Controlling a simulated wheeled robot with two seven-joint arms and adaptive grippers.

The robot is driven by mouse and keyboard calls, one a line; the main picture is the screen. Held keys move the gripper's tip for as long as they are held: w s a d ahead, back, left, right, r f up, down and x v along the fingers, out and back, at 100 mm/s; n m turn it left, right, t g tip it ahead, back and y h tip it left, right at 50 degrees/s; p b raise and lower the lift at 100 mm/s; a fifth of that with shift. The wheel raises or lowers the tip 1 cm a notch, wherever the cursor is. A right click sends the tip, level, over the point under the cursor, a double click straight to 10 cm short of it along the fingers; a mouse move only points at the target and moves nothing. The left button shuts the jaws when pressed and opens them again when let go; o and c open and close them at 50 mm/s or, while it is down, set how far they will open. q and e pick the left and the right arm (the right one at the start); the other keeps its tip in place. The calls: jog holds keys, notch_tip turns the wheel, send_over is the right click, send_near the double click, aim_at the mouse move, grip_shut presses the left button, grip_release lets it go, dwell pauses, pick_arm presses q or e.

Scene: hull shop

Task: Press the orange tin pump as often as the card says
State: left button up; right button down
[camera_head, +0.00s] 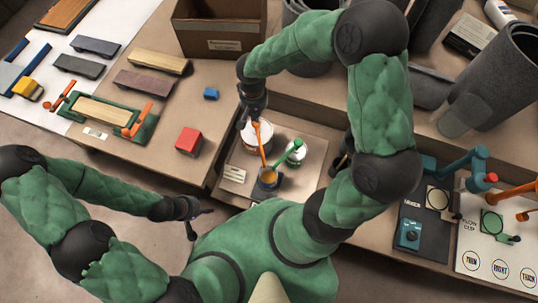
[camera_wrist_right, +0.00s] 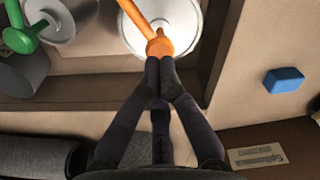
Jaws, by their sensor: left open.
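The orange pump (camera_head: 262,145) tops a white tin (camera_head: 250,138) in a shallow tray (camera_head: 310,178), its long spout reaching over a small dark cup (camera_head: 268,183). In the right wrist view the orange pump head (camera_wrist_right: 159,45) is right at the fingertips of my right gripper (camera_wrist_right: 162,68). Those fingers are together and appear to touch the head's near side; nothing shows between them. In the head view my arm partly hides that gripper. A small card (camera_head: 235,174) lies left of the cup, its writing too small to read. My left gripper (camera_head: 200,220) is open and empty, away from the tray.
A second tin with a green pump (camera_head: 295,148) stands right of the orange one. A red block (camera_head: 189,141) and a blue block (camera_head: 211,94) lie on the table to the left. A cardboard box (camera_head: 215,35) stands behind. Dark cylinders (camera_head: 495,80) stand at the right.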

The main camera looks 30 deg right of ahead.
jog(key=shift+f, duration=0.2)
jog(key=shift+f+b, duration=1.4)
jog(key=shift+f, duration=0.1)
jog(key=shift+r, duration=0.15)
jog(key=shift+r+p, duration=1.2)
jog(key=shift+r, duration=0.4)
jog(key=shift+r, duration=0.1)
notch_tip(320, 180, up, 6)
jog(key=p, duration=0.4)
